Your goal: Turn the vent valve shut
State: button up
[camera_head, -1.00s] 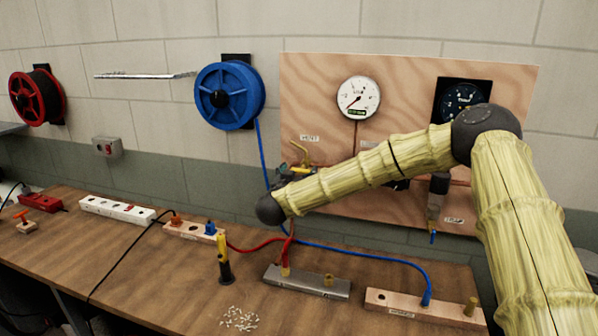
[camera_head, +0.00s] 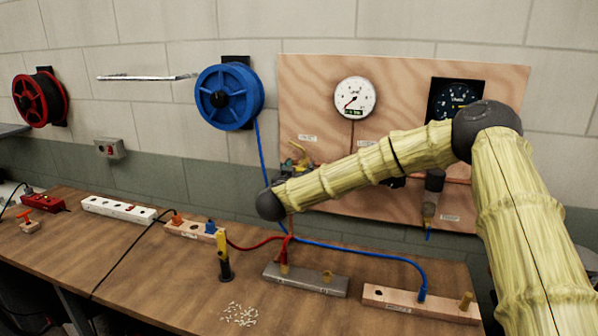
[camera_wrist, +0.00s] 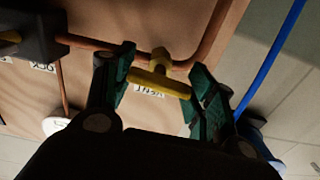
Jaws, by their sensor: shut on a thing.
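The vent valve has a yellow bar handle (camera_wrist: 160,84) on a brass-coloured stem, fitted to a copper pipe (camera_wrist: 202,42) on the plywood panel. A label by it appears upside down in the wrist view and seems to read VENT. My gripper (camera_wrist: 160,78) has its green-padded fingers on either side of the handle, shut on its two ends. In the head view the yellow valve (camera_head: 298,156) shows at the panel's left edge; my arm hides most of the gripper there.
The plywood panel (camera_head: 405,72) carries a white dial gauge (camera_head: 355,97) and a dark gauge (camera_head: 455,99). A blue hose (camera_head: 259,150) hangs from the blue reel (camera_head: 229,96) close left of my wrist. Blocks, a power strip and cables lie on the bench (camera_head: 140,255) below.

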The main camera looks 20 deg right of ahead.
jog(key=shift+d+f, duration=0.1)
jog(key=m+b, duration=0.4)
jog(key=shift+f+b, duration=0.1)
jog(key=shift+b, duration=0.2)
jog(key=m+b, duration=0.4)
jog(key=b, duration=0.1)
jog(key=shift+m, duration=0.3)
jog(key=m+b, duration=0.4)
jog(key=b, duration=0.1)
jog(key=shift+m, duration=0.3)
jog(key=m+b, duration=0.4)
jog(key=b, duration=0.1)
jog(key=shift+r+m, duration=0.2)
jog(key=shift+m, duration=0.1)
jog(key=shift+c, duration=0.6)
